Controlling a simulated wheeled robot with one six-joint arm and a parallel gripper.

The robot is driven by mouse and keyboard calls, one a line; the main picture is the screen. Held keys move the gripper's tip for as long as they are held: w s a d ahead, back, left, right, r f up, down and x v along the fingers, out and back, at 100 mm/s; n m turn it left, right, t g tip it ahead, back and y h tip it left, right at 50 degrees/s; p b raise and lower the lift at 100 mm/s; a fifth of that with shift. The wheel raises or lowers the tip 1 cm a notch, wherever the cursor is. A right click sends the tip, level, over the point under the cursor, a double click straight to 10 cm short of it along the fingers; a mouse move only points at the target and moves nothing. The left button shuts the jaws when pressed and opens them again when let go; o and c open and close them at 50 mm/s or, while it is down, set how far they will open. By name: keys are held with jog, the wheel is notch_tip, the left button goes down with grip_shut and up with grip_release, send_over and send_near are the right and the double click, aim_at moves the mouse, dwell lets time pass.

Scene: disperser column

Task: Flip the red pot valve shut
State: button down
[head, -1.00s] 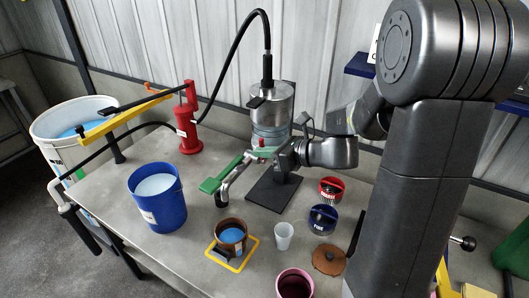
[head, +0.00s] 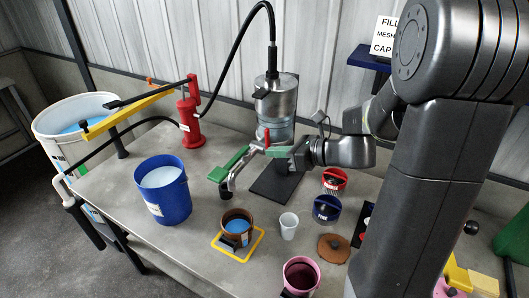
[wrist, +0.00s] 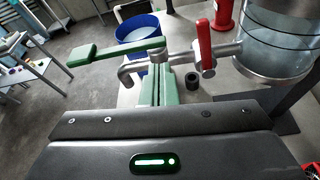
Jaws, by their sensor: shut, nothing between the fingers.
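The red pot valve lever (head: 266,138) stands upright on the pipe at the base of the clear, metal-topped column (head: 273,104). In the wrist view the red lever (wrist: 204,45) rises across the pipe, right of my fingers. My gripper (head: 278,152) is shut and empty just below and right of the lever in the head view. Its green fingers (wrist: 158,85) show in the wrist view, apart from the red lever. A separate green lever (head: 230,163) sits on the outlet spout and points left; it also shows in the wrist view (wrist: 105,48).
A brown pot (head: 237,218) with blue contents stands on a yellow-framed plate below the spout. A blue bucket (head: 162,190) is to the left, a white cup (head: 289,224) to the right. A red pump (head: 190,125) stands behind. Red and blue lidded pots are near my arm.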

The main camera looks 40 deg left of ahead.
jog(key=w+d+b, duration=0.1)
jog(key=w+d, duration=0.2)
jog(key=d, duration=0.2)
jog(key=shift+w+d+r, duration=0.2)
jog(key=shift+d, duration=0.1)
